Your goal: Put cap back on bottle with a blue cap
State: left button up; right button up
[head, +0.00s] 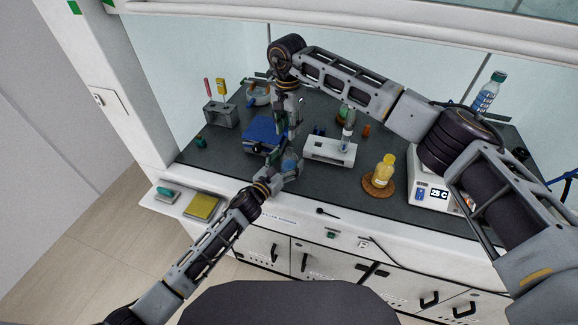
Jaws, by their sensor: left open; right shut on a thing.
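A small bluish, clear bottle (291,160) shows at the front of the dark worktop, partly hidden by my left gripper. My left gripper (288,170) is open beside it, reaching in from the front; I cannot tell whether it touches. My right gripper (290,132) points down just above and behind the bottle. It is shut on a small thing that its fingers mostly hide. The blue cap itself cannot be made out. Another bottle (485,94), with clear blue contents and a green-blue cap, stands at the back right.
A blue device (264,134) stands close left of my grippers. A white rack (330,150) with a vial is close right. A yellow bottle (384,170) stands on a brown ring (378,187). A white hotplate (430,190) is at the right. The worktop's front edge is near.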

aim_at(289, 150)
pick_arm(q)
jog(key=shift+w+d, duration=0.25)
jog(key=shift+w, duration=0.2)
jog(key=c, duration=1.6)
pick_arm(e)
jog(key=shift+f, duration=2.5)
